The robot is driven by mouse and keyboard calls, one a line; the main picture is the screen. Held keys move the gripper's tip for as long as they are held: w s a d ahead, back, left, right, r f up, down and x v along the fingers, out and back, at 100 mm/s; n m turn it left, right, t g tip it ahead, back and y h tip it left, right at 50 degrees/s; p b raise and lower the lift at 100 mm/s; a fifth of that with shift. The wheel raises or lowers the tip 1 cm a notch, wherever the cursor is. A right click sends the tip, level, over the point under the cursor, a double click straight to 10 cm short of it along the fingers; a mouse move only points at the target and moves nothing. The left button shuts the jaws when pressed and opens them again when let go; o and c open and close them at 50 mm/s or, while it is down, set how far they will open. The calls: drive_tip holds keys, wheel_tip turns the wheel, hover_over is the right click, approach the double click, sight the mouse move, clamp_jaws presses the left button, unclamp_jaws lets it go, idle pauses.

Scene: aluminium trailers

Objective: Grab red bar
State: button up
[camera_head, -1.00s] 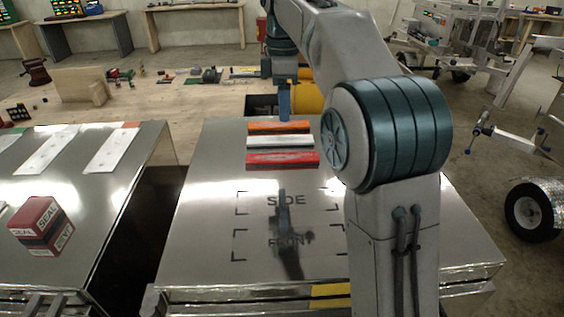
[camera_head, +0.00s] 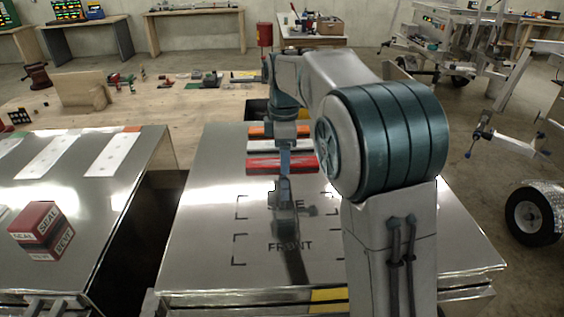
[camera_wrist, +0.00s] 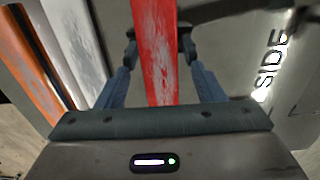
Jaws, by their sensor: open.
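The red bar (camera_head: 262,164) lies on the metallic box top, nearest to me in a row of three bars. My gripper (camera_head: 284,170) is over it, pointing down, and covers part of the bar in the head view. In the wrist view the red bar (camera_wrist: 155,50) runs lengthwise between the two blue fingers of my gripper (camera_wrist: 160,48). The fingers are open, with a gap on each side of the bar. I cannot tell exactly how far the fingertips are above the box top.
Beside the red bar lie a white bar (camera_head: 262,146) and an orange bar (camera_head: 262,131). The box top (camera_head: 200,245) has printed SIDE and FRONT marks and is clear in front. A red SEAL box (camera_head: 42,230) sits on the left metallic box, across a dark gap.

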drive_tip(key=shift+f, duration=0.25)
drive_tip(key=c, duration=1.1)
drive_tip(key=shift+r, duration=0.1)
